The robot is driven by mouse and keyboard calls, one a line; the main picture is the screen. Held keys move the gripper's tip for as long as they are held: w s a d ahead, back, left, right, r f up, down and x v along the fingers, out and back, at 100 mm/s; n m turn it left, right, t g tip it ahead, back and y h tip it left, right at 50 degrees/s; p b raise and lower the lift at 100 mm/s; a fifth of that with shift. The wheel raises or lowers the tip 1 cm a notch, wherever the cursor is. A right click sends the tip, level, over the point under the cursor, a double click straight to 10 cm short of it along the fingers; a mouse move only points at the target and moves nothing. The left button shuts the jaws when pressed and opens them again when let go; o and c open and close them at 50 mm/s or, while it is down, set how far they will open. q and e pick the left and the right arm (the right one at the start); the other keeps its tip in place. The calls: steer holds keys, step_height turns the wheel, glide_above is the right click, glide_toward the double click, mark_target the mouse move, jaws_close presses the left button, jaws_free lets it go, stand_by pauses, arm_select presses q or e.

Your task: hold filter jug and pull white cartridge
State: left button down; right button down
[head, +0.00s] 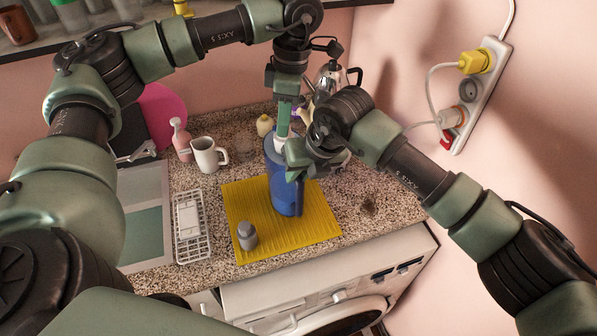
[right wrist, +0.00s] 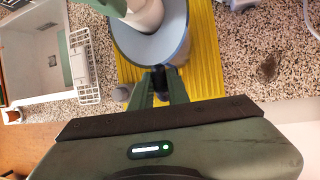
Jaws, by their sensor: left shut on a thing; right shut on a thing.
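The blue filter jug (head: 284,190) stands upright on a yellow ribbed mat (head: 240,205). Its round open top (right wrist: 135,48) shows in the right wrist view. My left gripper (head: 283,125) comes down from above and is shut on the white cartridge (head: 281,141) at the jug's mouth. The cartridge also shows over the opening in the right wrist view (right wrist: 147,18); I cannot tell how deep its lower end sits. My right gripper (right wrist: 160,84) is shut on the jug at a dark part by its rim, probably the handle. In the head view the right gripper (head: 297,155) hides part of the rim.
A small grey bottle (head: 247,236) stands on the mat's front left. A white rack (head: 190,225), a sink (head: 145,205), a white mug (head: 207,155) and a pink bottle (head: 181,140) are to the left. A kettle (head: 330,78) stands behind. The counter right of the mat is mostly clear.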

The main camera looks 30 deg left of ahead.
arm_select(q)
steer(key=shift+r, duration=2.65)
arm_select(e)
steer(key=c, duration=1.3)
jaws_free()
steer(key=shift+f, duration=0.1)
steer(key=shift+d, duration=0.1)
steer(key=v, duration=1.2)
